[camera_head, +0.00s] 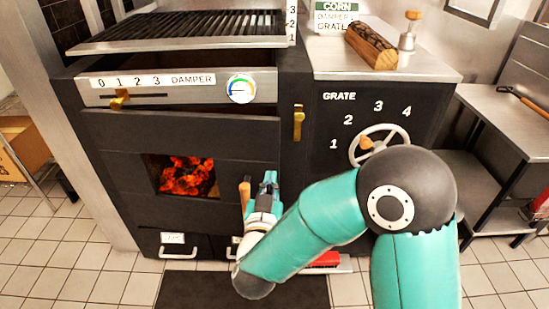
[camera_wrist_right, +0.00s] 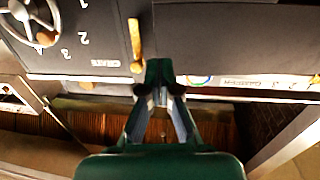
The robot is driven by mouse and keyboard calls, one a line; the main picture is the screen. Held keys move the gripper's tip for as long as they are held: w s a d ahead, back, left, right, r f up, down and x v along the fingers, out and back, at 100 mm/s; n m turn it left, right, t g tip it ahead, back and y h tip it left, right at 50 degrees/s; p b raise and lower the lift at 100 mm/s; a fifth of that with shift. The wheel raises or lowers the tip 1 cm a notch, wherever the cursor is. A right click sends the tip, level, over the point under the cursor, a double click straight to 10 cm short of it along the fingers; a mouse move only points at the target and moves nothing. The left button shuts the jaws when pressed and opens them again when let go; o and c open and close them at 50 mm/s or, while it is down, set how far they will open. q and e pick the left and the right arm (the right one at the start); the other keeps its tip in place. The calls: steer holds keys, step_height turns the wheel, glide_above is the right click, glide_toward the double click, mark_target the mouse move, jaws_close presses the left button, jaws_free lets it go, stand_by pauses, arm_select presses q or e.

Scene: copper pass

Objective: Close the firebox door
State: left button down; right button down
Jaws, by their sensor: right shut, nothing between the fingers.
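The dark firebox door (camera_head: 125,150) is in the head view, below the damper panel. Its window (camera_head: 187,175) shows glowing orange embers. The door looks about flush with the front; I cannot tell whether a small gap remains. A wooden handle (camera_head: 245,192) stands at its right side. A brass latch (camera_head: 298,122) is on the frame to the right, and a brass piece shows in the wrist view (camera_wrist_right: 135,42). My right gripper (camera_head: 269,180) is shut and empty, in front of the door's right edge, just right of the handle. My left gripper is out of view.
The grill (camera_head: 185,30) is above the damper panel (camera_head: 205,88). To the right are the grate wheel (camera_head: 378,145) and a counter with a log (camera_head: 371,46). Drawers with white handles (camera_head: 177,255) are below the door. A dark mat (camera_head: 200,290) lies on the tiles.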

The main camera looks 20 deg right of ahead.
mark_target(276, 150)
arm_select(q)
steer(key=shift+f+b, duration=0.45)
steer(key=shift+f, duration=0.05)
arm_select(e)
steer(key=x, duration=0.9)
steer(key=shift+w, duration=0.1)
